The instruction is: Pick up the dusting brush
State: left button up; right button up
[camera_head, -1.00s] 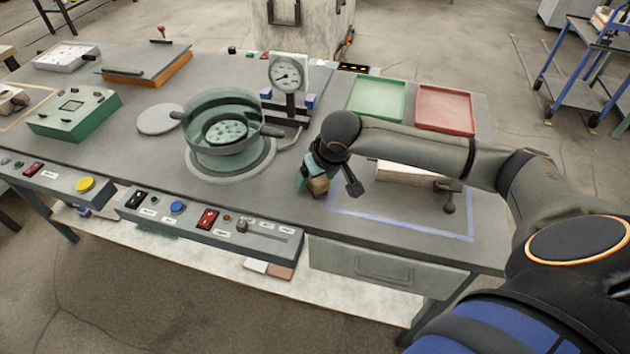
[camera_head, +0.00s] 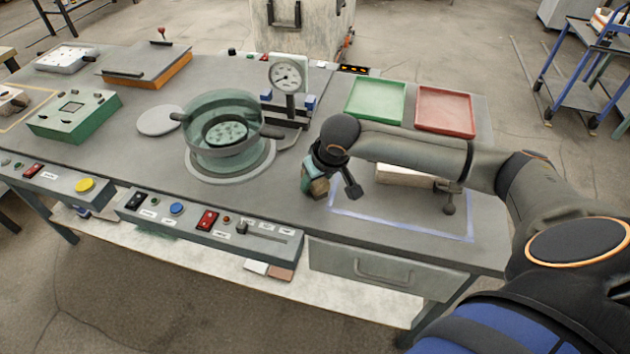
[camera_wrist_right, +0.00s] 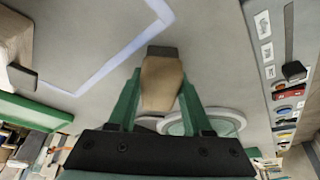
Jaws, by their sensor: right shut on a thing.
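My right gripper (camera_wrist_right: 157,92) is shut on the dusting brush (camera_wrist_right: 161,82), a tan wooden piece with a dark end, held between the two green fingers. In the head view the brush (camera_head: 319,188) shows only as a small tan block at the fingertips, near the left corner of the blue outlined area. The rest of it is hidden by my gripper (camera_head: 313,180). I cannot tell whether the brush touches the table. My left gripper is not in view.
A green tray (camera_head: 376,98) and a red tray (camera_head: 446,108) lie behind my arm. A pale block (camera_head: 403,177) sits partly under my arm. Switch panels line the front edge.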

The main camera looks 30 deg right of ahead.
grip_shut()
jog(key=shift+r, duration=0.1)
jog(key=shift+r, duration=0.6)
jog(key=s+a+r+p, duration=0.3)
jog(key=s+r, duration=0.8)
jog(key=s, duration=0.2)
jog(key=shift+s+a+r+p, duration=0.2)
jog(key=shift+s+r+p, duration=0.1)
jog(key=shift+p, duration=0.1)
